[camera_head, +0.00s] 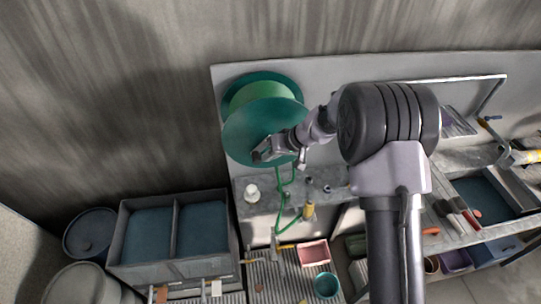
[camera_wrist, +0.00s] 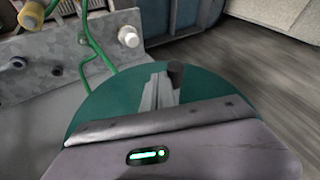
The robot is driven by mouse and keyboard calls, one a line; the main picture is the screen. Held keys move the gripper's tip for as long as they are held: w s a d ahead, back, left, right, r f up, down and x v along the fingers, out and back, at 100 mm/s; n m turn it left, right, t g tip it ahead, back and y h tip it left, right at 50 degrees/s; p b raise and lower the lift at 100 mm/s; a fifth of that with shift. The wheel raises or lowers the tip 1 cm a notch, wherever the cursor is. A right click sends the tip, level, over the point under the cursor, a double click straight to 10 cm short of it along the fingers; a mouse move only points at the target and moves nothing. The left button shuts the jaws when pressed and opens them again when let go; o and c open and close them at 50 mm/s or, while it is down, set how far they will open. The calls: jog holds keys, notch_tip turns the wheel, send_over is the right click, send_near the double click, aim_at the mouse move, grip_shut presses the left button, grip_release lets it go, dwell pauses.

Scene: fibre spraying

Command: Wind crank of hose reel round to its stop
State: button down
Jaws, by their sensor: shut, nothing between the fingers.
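The hose reel (camera_head: 262,118) is mounted on the grey back panel, with two dark green discs and a lighter green drum between them. Its front disc also fills the middle of the wrist view (camera_wrist: 105,108). My gripper (camera_head: 262,155) is in front of the lower part of that disc. In the wrist view my gripper (camera_wrist: 158,88) is shut and empty, pointing across the disc. A dark round-ended knob (camera_wrist: 176,73), apparently the crank's handle, is right beside the fingertips; I cannot tell whether they touch. The rest of the crank is hidden.
A green hose (camera_head: 283,190) hangs below the reel to the bench. A white knob (camera_head: 252,193) and a yellow fitting (camera_head: 309,210) are on the ledge. A two-part basin (camera_head: 122,240) stands lower left; a pink tray (camera_head: 314,253) lies on the ribbed surface.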

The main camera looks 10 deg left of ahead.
jog(key=shift+f, duration=0.1)
jog(key=shift+y+b, duration=0.4)
jog(key=shift+b, duration=0.75)
jog(key=shift+a, duration=0.1)
